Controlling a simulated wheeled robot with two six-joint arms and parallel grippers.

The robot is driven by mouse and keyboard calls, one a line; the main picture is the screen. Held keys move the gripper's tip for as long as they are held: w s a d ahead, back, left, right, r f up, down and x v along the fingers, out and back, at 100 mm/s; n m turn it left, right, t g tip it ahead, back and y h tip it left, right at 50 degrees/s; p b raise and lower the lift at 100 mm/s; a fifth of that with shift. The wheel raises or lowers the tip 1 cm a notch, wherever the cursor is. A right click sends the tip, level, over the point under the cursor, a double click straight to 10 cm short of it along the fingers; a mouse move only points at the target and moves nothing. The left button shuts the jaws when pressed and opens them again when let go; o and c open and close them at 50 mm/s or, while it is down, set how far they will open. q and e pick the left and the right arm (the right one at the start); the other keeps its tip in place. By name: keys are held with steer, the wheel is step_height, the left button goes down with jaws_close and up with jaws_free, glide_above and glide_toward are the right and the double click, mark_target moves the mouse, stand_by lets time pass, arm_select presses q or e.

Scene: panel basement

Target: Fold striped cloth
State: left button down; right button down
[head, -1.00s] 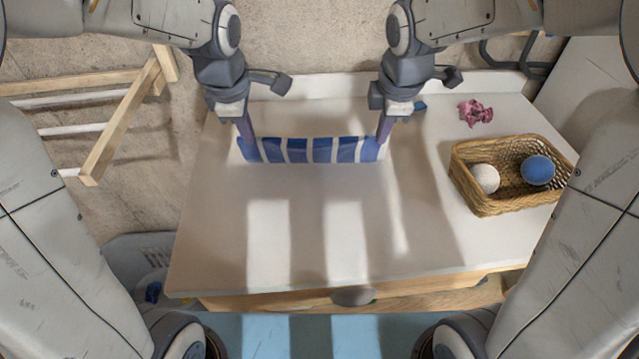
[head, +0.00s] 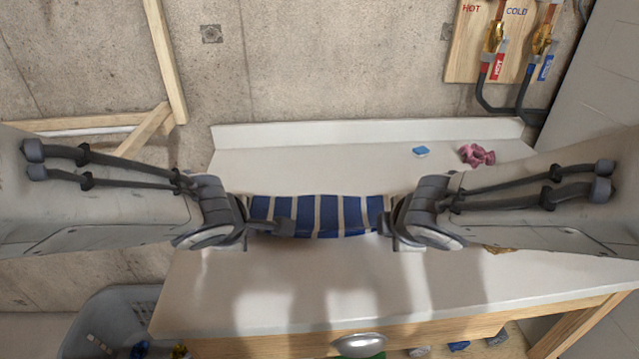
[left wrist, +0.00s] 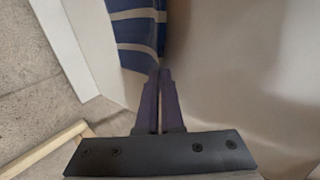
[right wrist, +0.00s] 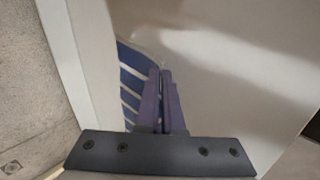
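The striped cloth (head: 325,213), blue with pale stripes, lies across the white worktop (head: 300,278) between my two arms; its near edge bows toward me. My left gripper (left wrist: 158,75) has its fingers together at the cloth's edge, and the cloth runs into the fingertips in the left wrist view (left wrist: 138,28). My right gripper (right wrist: 160,74) is likewise shut at the cloth's other end, with the striped cloth (right wrist: 131,75) left of the fingers in the right wrist view.
A blue sponge (head: 421,151) and a crumpled pink rag (head: 477,155) lie at the worktop's back right. My right arm almost covers the wicker basket. A raised back edge (head: 330,132) borders the wall. A wooden rack stands left. The front of the worktop is clear.

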arm_select(q)
steer(key=c, duration=0.7)
jaws_free()
arm_select(e)
steer(key=c, duration=0.7)
jaws_free()
